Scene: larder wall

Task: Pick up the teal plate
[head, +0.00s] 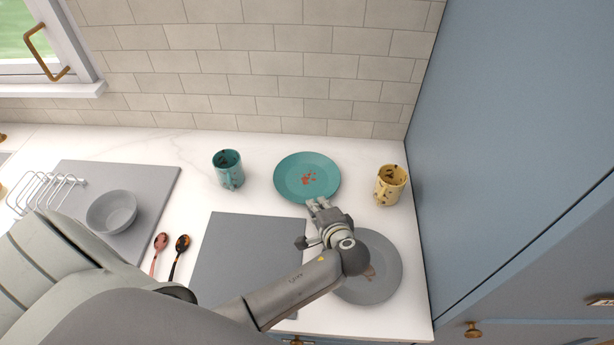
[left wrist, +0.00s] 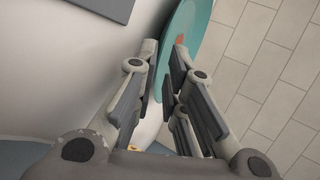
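The teal plate (head: 296,172) lies flat on the white counter near the tiled wall, with a reddish-brown stain at its middle. My left gripper (head: 317,203) is at the plate's front rim, pointing toward the wall. In the left wrist view the fingers of my left gripper (left wrist: 161,55) stand apart with nothing clamped. The teal plate (left wrist: 190,32) shows in and beyond the gap between them, its rim running down between the fingers. I cannot tell whether a finger touches it. My right gripper is in neither view.
A teal mug (head: 229,172) stands left of the plate and a yellow mug (head: 390,187) right of it. A grey stained plate (head: 385,275) lies partly under my arm. A grey board (head: 240,240), two spoons and a grey bowl (head: 112,212) are left. A blue cabinet (head: 500,130) bounds the right.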

